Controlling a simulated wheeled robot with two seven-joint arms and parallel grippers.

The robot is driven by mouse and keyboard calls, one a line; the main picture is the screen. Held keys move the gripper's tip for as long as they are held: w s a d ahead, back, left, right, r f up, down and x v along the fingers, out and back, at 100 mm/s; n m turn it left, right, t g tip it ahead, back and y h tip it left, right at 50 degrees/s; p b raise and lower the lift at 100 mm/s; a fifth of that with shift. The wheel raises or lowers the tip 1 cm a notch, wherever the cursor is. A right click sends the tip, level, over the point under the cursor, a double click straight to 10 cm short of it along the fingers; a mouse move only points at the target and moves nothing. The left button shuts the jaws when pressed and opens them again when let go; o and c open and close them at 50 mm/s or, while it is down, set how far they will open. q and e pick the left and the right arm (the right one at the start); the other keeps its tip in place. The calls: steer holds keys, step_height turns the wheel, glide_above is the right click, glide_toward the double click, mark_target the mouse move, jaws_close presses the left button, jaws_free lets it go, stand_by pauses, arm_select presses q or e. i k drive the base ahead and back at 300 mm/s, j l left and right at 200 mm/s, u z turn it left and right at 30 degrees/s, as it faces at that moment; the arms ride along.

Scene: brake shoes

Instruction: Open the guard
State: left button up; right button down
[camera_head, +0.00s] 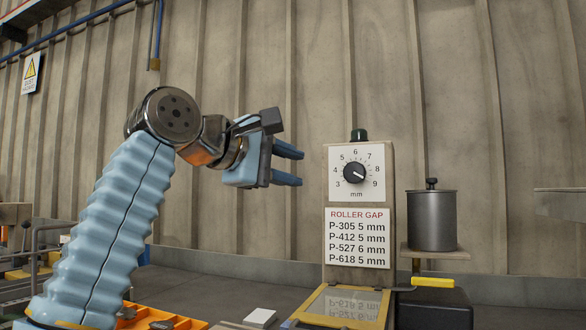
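What looks like the guard (345,303) is a glassy panel in a yellow frame at the bottom middle. It lies below the roller gap sign and mirrors its lettering; its near edge is cut off by the picture. My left gripper (294,167) is up in the air, left of the dial board and well above the panel. Its two blue fingers point right, stand apart and hold nothing. My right gripper is not in view.
An orange tray (165,318) and a white block (260,317) lie at the lower left.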

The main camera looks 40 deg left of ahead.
mark_target(300, 315)
steer(key=k+j, duration=0.15)
steer(key=k, duration=0.6)
steer(key=k+j, duration=0.1)
steer(key=k, duration=0.65)
